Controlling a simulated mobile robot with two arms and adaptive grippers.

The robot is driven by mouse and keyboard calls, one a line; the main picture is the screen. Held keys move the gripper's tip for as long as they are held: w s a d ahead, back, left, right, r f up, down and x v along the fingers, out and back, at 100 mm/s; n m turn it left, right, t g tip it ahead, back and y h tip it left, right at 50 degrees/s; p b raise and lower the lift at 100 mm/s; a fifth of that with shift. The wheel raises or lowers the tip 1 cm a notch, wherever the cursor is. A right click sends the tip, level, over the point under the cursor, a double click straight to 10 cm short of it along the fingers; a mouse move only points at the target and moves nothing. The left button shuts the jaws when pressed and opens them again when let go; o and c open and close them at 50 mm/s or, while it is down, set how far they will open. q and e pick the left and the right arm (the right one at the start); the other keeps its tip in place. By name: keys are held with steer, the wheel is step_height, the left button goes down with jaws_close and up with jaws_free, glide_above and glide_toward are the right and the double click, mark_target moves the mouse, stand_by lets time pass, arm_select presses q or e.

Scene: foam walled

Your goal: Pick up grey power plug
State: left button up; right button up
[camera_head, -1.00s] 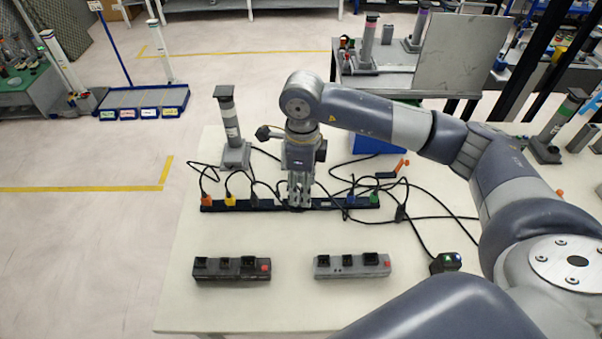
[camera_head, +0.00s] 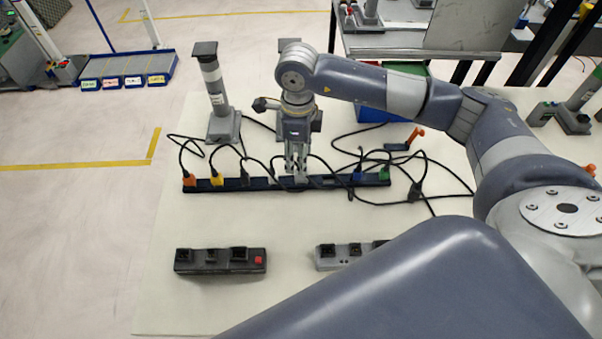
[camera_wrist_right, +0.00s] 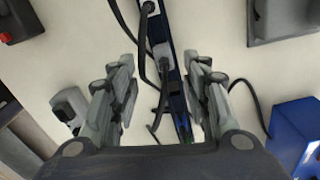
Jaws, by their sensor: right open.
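The long dark power strip (camera_head: 330,183) lies across the white table, with orange, yellow, dark, blue and green plugs along it. My right gripper (camera_head: 297,176) points down at the strip's middle, between the dark plug (camera_head: 245,180) and the blue plug. In the right wrist view my right gripper (camera_wrist_right: 164,100) is open and empty, one finger on each side of the strip. A grey plug (camera_wrist_right: 163,53) with a dark cable shows on the strip between the fingers, slightly beyond the tips. In the head view it is mostly hidden by the gripper. My left gripper is not in view.
Black cables (camera_head: 420,165) loop behind and right of the strip. A grey post on a base (camera_head: 222,125) stands behind it. Two socket blocks, a black one (camera_head: 220,262) and a grey one (camera_head: 340,256) partly hidden by my arm, lie in front. The table's left front is clear.

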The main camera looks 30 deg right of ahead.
steer(key=shift+s+f, duration=0.2)
steer(key=shift+f, duration=0.85)
steer(key=shift+f+p, duration=0.45)
steer(key=shift+f, duration=0.1)
steer(key=f, duration=0.2)
steer(key=f+p, duration=0.1)
steer(key=shift+w+d+f+p, duration=0.2)
steer(key=shift+d+f+p, duration=0.1)
steer(key=shift+d+f, duration=0.1)
steer(key=shift+f, duration=0.5)
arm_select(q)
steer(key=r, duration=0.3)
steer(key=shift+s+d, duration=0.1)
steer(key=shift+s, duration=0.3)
arm_select(e)
jaws_close()
